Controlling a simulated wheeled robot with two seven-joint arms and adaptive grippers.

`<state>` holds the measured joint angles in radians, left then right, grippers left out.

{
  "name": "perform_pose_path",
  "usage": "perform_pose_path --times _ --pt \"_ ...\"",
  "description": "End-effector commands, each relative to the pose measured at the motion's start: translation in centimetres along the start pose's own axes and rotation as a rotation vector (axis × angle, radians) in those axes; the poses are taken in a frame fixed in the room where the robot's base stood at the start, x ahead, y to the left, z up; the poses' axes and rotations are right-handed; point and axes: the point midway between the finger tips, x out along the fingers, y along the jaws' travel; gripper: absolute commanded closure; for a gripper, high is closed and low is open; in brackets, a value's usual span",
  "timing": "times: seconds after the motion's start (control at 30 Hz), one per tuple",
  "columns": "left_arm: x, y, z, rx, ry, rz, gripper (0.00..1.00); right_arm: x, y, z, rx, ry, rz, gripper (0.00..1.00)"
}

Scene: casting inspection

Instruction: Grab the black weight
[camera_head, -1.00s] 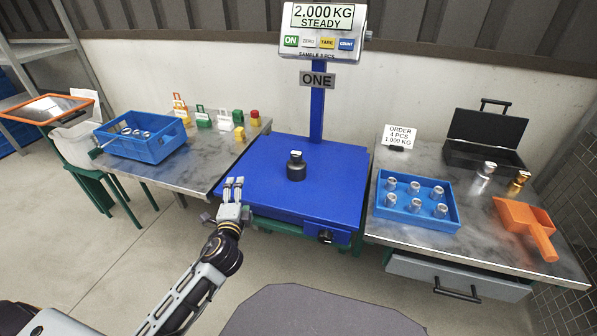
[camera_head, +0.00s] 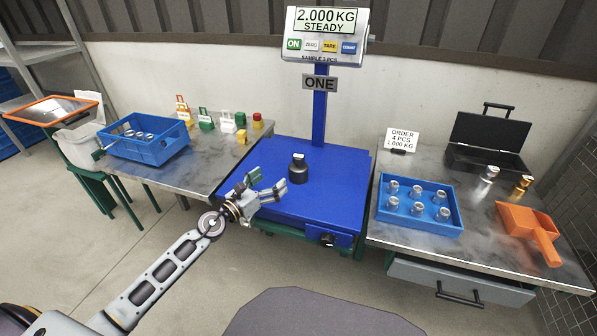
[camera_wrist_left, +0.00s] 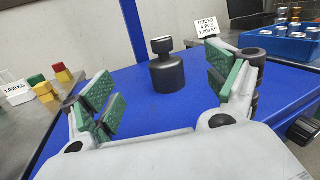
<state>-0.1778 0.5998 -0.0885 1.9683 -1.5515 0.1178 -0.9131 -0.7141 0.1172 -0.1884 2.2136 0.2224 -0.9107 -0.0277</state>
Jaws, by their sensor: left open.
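The black weight (camera_head: 298,170) stands upright on the blue platform (camera_head: 335,190) of the scale, with a narrow neck and a knob on top. The scale's display (camera_head: 325,20) reads 2.000 KG STEADY. My left gripper (camera_head: 268,186) is over the platform's front left part, to the left of and nearer than the weight. It is open and empty. In the left wrist view the weight (camera_wrist_left: 166,68) stands ahead, between the lines of the two green-padded fingers (camera_wrist_left: 165,92) but beyond their tips. My right gripper is not in view.
A blue crate (camera_head: 165,153) with metal pieces stands on the left table. On the right table are a blue tray (camera_head: 445,228) of several metal cylinders, an orange scoop (camera_head: 528,228), an open black case (camera_head: 490,140) and an order card (camera_head: 402,139). The platform around the weight is clear.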

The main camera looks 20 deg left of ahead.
Motion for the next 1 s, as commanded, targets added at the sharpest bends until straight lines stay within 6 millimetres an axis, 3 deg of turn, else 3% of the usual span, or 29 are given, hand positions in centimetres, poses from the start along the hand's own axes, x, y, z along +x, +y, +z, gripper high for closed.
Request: perform_pose_path --times 0.2,0.63,1.0 --pt "0.2 0.2 -0.9 0.1 0.048 -0.033 0.12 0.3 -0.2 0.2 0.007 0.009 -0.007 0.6" --pt "0.4 0.2 -0.9 0.098 0.046 -0.033 0.12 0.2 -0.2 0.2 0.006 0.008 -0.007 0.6" --pt "2.5 0.2 -0.9 0.097 0.045 -0.031 0.12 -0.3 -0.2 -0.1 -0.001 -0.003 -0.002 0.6"
